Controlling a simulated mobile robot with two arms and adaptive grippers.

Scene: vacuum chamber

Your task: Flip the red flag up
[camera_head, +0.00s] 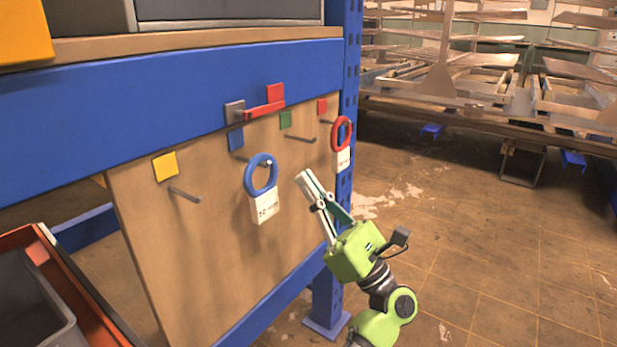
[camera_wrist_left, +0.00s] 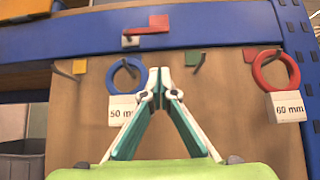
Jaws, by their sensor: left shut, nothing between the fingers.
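The red flag (camera_head: 263,109) is mounted on the blue shelf beam by a grey bracket (camera_head: 234,112). Its red arm lies nearly level, with a red square plate at its right end. It also shows in the left wrist view (camera_wrist_left: 157,23), at the upper middle. My left gripper (camera_head: 305,180) is shut and empty, in front of the pegboard, lower and to the right of the flag in the head view. In the left wrist view its fingertips (camera_wrist_left: 160,75) meet below the flag, apart from it. My right gripper is not in view.
A blue ring tagged 50 mm (camera_head: 261,175) and a red ring tagged 60 mm (camera_head: 341,135) hang on the board on either side of my left gripper. Bare pegs (camera_head: 184,195) stick out. Grey bins (camera_head: 30,310) stand at lower left.

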